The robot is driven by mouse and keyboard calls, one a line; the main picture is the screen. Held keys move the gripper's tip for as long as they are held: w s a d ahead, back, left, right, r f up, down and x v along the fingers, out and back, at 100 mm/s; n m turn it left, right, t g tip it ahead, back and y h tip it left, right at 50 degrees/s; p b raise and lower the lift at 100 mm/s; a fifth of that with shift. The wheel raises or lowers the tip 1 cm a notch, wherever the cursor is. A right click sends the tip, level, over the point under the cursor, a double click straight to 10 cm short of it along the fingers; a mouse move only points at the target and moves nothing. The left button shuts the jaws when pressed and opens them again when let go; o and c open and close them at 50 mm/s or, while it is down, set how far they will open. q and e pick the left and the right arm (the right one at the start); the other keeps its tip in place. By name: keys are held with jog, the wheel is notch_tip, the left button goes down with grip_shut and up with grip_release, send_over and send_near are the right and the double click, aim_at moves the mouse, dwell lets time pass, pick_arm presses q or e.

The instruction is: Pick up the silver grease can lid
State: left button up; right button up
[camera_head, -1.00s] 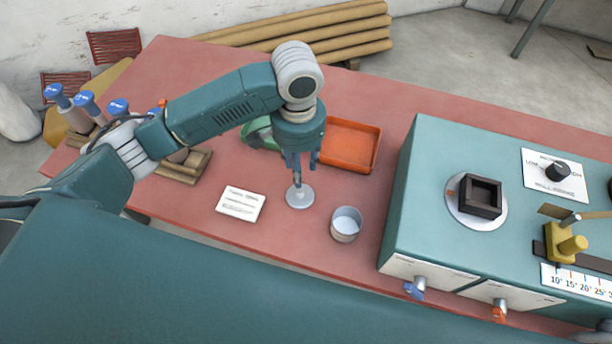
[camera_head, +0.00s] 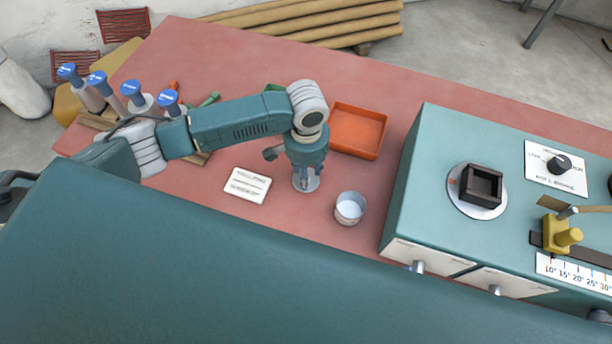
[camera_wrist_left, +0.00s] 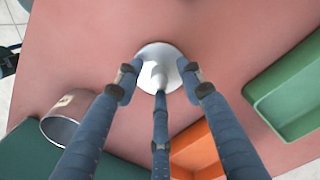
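The silver grease can lid lies flat on the red table, a round disc with a small knob. In the head view its rim (camera_head: 308,189) shows under my left gripper (camera_head: 306,178), which points straight down over it. In the left wrist view the lid (camera_wrist_left: 153,52) is between the fingertips of the left gripper (camera_wrist_left: 158,84). The fingers are spread around the knob with gaps, so it is open. The open grease can (camera_head: 349,209) stands to the right of the lid; it also shows in the left wrist view (camera_wrist_left: 73,104). My right gripper is not in view.
A white label card (camera_head: 248,186) lies left of the lid. An orange tray (camera_head: 358,131) is behind it. A green tray (camera_wrist_left: 258,88) shows in the left wrist view. The teal machine (camera_head: 412,165) stands at the right. Blue-topped bottles (camera_head: 130,88) stand at the far left.

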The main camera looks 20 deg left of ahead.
pick_arm(q)
jog(key=shift+c, duration=0.8)
grip_shut()
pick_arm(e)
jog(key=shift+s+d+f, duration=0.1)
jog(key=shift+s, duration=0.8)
pick_arm(q)
jog(key=shift+r, duration=0.1)
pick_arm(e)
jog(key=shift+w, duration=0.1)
